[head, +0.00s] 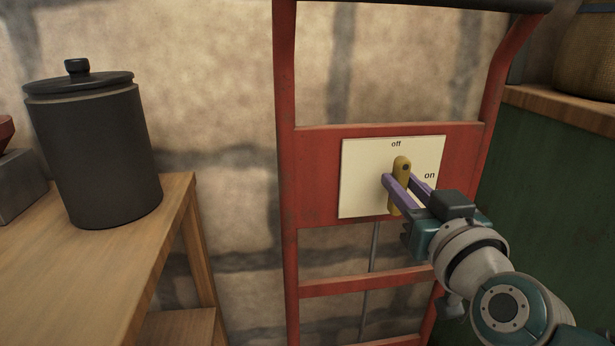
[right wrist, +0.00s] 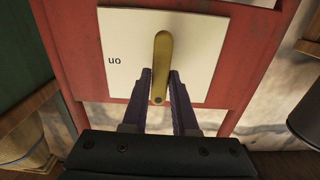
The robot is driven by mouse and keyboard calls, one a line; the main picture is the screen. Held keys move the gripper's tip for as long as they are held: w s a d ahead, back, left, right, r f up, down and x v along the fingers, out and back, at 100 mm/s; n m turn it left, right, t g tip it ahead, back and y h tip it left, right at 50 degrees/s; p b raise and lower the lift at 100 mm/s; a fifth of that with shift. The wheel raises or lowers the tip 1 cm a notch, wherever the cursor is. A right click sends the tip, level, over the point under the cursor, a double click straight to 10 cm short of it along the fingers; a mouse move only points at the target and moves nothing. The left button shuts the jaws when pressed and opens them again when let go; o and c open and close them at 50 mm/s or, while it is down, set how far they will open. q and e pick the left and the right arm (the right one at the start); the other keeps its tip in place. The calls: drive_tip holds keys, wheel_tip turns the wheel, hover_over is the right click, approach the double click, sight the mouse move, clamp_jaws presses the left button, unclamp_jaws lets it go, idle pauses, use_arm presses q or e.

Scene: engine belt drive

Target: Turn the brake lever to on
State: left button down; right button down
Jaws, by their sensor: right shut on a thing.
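The yellow brake lever (head: 402,166) is mounted on a cream plate (head: 362,185) fixed to a red metal frame. The plate reads "off" at the top and "on" at the right. The lever stands nearly upright, its top end near the "off" mark. My right gripper (head: 391,178) has its purple fingers on both sides of the lever and is shut on it. In the right wrist view the lever (right wrist: 162,56) shows between the fingertips, gripped near its end with the small dark dot. My left gripper is not in view.
A wooden table (head: 90,260) with a dark lidded canister (head: 95,150) stands at the left. The red frame (head: 285,180) surrounds the plate, with a thin rod (head: 371,265) below it. A green cabinet (head: 545,190) stands close at the right.

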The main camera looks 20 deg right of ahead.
drive_tip(key=m+p, duration=0.1)
drive_tip(key=m, duration=0.2)
drive_tip(key=shift+d+m, duration=0.15)
drive_tip(key=shift+m, duration=0.25)
drive_tip(key=m, duration=0.4)
drive_tip(key=shift+s+d+f, duration=0.1)
drive_tip(key=shift+f, duration=0.05)
drive_tip(key=m, duration=0.5)
drive_tip(key=shift+d+f, duration=0.1)
drive_tip(key=shift+f, duration=0.1)
drive_tip(key=m+b, duration=0.1)
drive_tip(key=m, duration=0.3)
drive_tip(key=shift+f+m, duration=0.15)
drive_tip(key=shift+m, duration=0.25)
drive_tip(key=c, duration=0.7)
unclamp_jaws()
